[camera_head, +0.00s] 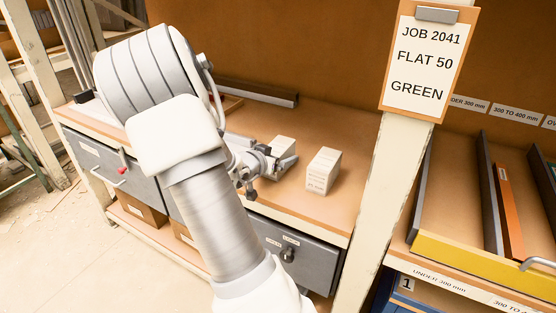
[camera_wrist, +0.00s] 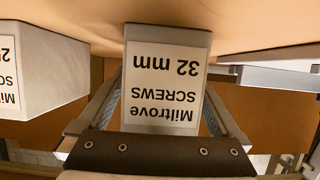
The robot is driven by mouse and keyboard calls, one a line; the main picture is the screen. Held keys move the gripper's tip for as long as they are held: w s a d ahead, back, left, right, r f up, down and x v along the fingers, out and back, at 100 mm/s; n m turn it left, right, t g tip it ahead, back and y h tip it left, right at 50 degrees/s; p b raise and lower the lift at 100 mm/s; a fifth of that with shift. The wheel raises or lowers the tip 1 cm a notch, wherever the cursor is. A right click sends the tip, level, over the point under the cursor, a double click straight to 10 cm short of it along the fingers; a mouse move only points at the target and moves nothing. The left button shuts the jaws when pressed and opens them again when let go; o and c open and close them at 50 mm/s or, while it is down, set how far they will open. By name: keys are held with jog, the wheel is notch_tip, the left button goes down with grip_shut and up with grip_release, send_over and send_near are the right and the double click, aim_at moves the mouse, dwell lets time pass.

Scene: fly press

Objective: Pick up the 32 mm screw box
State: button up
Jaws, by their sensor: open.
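The 32 mm screw box (camera_wrist: 166,70) is a pale box with a white label that appears upside down in the wrist view. My gripper (camera_wrist: 164,98) is open, with one finger on each side of this box; I cannot tell whether either finger touches it. In the head view, a pale box (camera_head: 280,147) stands on the wooden bench at my gripper (camera_head: 284,163), which partly hides it. A second pale box (camera_head: 323,171) stands to its right. A similar box (camera_wrist: 35,70), its label cut off after "2", shows at the left of the wrist view.
The bench top (camera_head: 340,125) is clear behind the boxes. A white post (camera_head: 375,200) with a job board (camera_head: 428,58) rises to their right. Grey drawers (camera_head: 297,250) sit under the bench. A rack with an orange bar (camera_head: 508,210) stands at far right.

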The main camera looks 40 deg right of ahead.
grip_shut()
dwell(0.4)
jog(key=shift+r, duration=0.1)
